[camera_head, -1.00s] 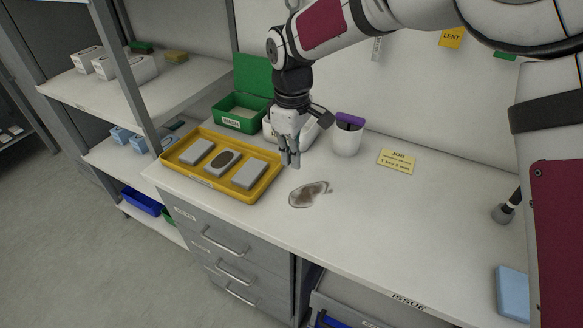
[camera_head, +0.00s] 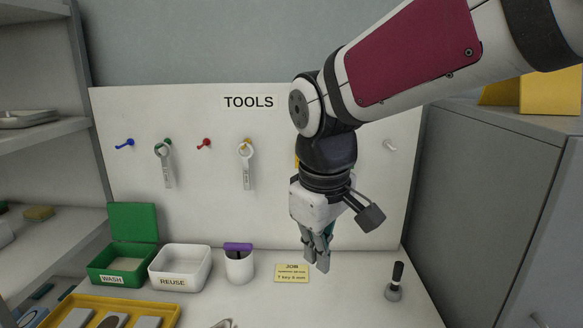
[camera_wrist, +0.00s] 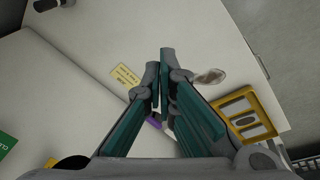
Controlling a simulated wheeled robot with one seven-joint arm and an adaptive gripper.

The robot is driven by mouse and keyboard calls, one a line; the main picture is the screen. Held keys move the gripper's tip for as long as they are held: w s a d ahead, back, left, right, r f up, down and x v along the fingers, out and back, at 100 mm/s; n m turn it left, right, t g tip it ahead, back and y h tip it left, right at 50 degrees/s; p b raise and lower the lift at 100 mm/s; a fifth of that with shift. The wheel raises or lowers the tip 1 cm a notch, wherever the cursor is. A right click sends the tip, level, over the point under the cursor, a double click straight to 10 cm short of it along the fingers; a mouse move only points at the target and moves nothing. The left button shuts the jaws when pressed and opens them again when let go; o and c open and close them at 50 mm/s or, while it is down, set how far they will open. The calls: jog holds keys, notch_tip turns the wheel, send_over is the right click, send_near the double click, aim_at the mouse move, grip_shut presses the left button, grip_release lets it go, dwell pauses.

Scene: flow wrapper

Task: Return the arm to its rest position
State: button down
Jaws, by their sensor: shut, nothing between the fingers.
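My gripper (camera_head: 318,262) hangs pointing down in front of the tool board, above the bench and just right of the yellow job card (camera_head: 292,272). Its fingers are together with nothing between them. In the wrist view the closed fingers (camera_wrist: 160,85) point over the bench top, with the job card (camera_wrist: 125,76) beyond them to the left. My arm reaches in from the upper right and is bent at the elbow.
The tool board (camera_head: 225,115) stands behind with hooks and hanging tools. A dark-handled tool (camera_head: 395,280) stands right. A grey cabinet (camera_head: 490,200) is at the right.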

jog(key=s+d+r+m+t+p, duration=0.1)
jog(key=s+d+m+t+p, duration=0.1)
jog(key=s+d+m, duration=0.7)
jog(key=s+d, duration=0.6)
jog(key=s, duration=0.3)
jog(key=shift+s+r, duration=0.2)
jog(key=shift+r, duration=0.15)
